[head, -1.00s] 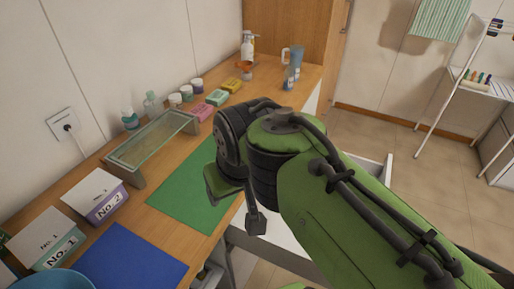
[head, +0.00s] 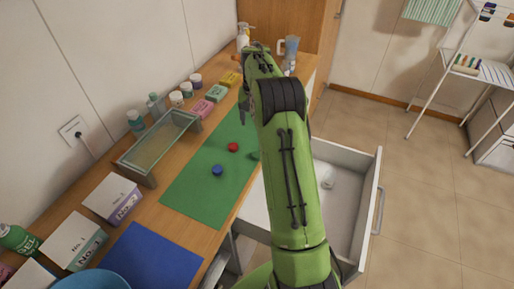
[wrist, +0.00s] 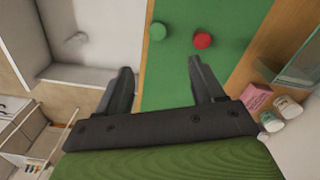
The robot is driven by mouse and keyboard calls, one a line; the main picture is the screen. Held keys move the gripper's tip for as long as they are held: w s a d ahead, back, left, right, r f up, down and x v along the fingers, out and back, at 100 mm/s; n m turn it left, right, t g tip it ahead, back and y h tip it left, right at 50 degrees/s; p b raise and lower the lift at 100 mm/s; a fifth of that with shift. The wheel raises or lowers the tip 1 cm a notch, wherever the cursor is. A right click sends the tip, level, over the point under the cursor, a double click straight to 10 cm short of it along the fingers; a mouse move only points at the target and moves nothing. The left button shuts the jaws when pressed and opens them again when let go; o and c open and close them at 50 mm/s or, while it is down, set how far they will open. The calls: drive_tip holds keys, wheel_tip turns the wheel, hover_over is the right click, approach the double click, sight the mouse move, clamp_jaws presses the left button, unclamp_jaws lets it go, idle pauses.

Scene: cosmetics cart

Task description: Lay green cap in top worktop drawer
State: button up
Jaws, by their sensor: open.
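The green cap (wrist: 158,31) lies on the green mat (wrist: 175,85) in the wrist view, beyond my fingertips and left of the red cap (wrist: 202,40). In the head view the green cap (head: 254,156) shows only as a sliver beside my arm. My gripper (wrist: 160,65) is open and empty, pointing down over the mat, with the green cap ahead of the gap between its fingers. The white drawer (head: 368,205) under the worktop is pulled open; it also shows at upper left in the wrist view (wrist: 105,77). My arm covers part of it.
A blue cap (head: 217,170) lies on the mat. A white item (head: 325,175) lies inside the drawer. A glass shelf (head: 158,150), soaps and jars line the wall side. Labelled boxes (head: 112,198) and a blue mat (head: 150,260) are nearer.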

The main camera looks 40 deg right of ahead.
hover_over(257, 154)
wheel_tip(257, 154, down, 11)
drive_tip(key=shift+w+f+b, duration=0.1)
drive_tip(key=shift+w+b, duration=0.05)
drive_tip(key=shift+b, duration=0.2)
wheel_tip(257, 154, down, 5)
drive_tip(key=shift+f+p, duration=0.1)
drive_tip(key=shift+p, duration=0.2)
drive_tip(key=shift+c, duration=0.5)
